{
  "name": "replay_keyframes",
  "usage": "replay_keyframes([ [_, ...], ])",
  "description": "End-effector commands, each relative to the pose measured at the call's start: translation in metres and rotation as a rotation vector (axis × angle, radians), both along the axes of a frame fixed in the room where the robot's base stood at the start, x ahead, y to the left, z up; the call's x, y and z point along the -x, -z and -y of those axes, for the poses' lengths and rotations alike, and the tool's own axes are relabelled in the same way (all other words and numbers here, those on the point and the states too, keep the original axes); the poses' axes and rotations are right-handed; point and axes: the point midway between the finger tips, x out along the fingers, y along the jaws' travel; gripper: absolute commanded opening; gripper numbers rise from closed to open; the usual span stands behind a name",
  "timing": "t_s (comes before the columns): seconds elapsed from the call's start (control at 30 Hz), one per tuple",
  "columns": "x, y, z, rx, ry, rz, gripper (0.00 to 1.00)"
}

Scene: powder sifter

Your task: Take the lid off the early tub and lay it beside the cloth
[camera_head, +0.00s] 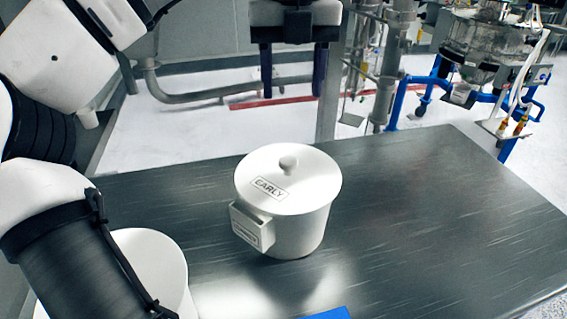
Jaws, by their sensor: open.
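The early tub (290,232) is a white round tub standing upright on the dark metal table. Its white lid (310,185) sits on top, with a round knob in the middle and a label reading "EARLY". A small box-like holder with a label sticks out from the tub's left front side. My gripper (293,88) is open and empty. It appears above and beyond the tub in the picture, its two dark fingers pointing down, apart from the lid. A blue edge (328,314), perhaps the cloth, shows at the bottom; most of it is out of view.
Another white round container (160,262) stands at the lower left, partly hidden by my arm. The table (440,220) is clear to the right of the tub. Pipes and glass equipment (480,45) stand beyond the table's far edge.

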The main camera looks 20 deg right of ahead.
Motion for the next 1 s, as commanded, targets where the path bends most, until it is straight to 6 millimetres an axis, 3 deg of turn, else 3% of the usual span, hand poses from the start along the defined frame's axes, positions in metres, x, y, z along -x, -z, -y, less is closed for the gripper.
replay_keyframes([
  [0.33, 0.0, 0.064, -0.001, 0.001, 0.001, -0.002, 0.54],
  [0.63, 0.0, 0.088, -0.002, 0.002, 0.002, -0.002, 0.54],
  [0.9, 0.0, 0.125, -0.005, 0.001, 0.003, -0.003, 0.54],
  [1.0, -0.001, 0.131, -0.005, 0.002, 0.001, 0.0, 0.54],
])
